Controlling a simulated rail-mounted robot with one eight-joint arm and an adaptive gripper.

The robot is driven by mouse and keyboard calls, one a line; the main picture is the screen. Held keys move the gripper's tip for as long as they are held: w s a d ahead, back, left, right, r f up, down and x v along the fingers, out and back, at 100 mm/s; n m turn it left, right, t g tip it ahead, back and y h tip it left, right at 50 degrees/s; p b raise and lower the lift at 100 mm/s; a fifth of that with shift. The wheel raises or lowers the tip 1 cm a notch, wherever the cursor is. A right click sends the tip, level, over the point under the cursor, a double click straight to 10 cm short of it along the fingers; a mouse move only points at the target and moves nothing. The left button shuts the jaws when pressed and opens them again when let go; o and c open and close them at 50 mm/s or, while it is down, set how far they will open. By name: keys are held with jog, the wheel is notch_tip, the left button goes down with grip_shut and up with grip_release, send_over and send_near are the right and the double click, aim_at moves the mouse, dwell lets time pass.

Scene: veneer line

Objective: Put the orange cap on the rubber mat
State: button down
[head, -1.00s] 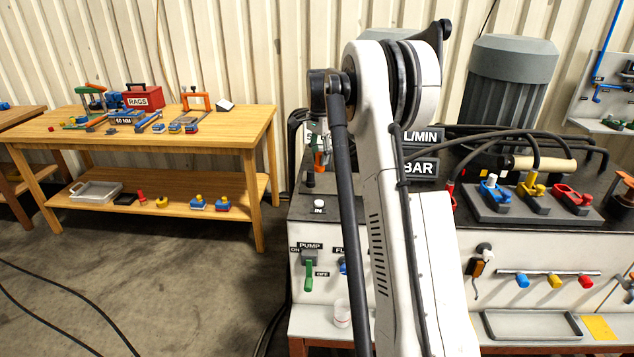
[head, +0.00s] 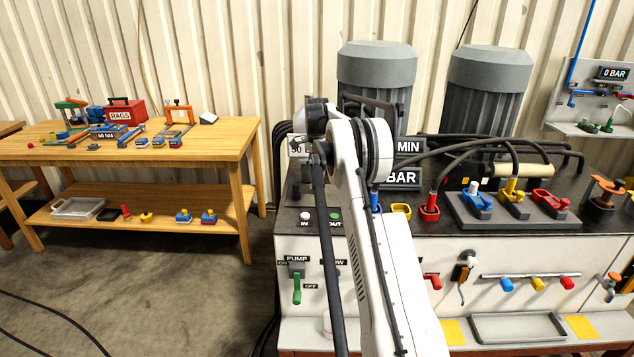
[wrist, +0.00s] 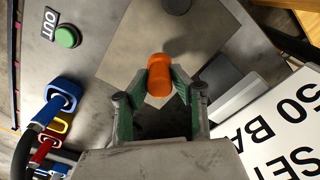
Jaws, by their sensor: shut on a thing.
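The orange cap (wrist: 159,76) shows in the wrist view between the green-padded fingertips of my gripper (wrist: 157,88). My gripper is shut on it. Beyond the cap lies a flat brownish-grey square patch (wrist: 125,45), which may be the rubber mat. The cap overlaps this patch in the picture; I cannot tell how high it is above it. In the head view my own arm hides the gripper and the cap.
The green OUT button (wrist: 66,37) and blue, yellow and red hose fittings lie left in the wrist view. A dark round part (wrist: 177,5) stands at the top. A white sign (wrist: 280,125) is close on the right. The head view shows hoses across the console top (head: 400,225).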

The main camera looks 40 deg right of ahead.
aim_at(317, 182)
jog(key=shift+f, duration=2.2)
jog(key=c, duration=1.5)
grip_release()
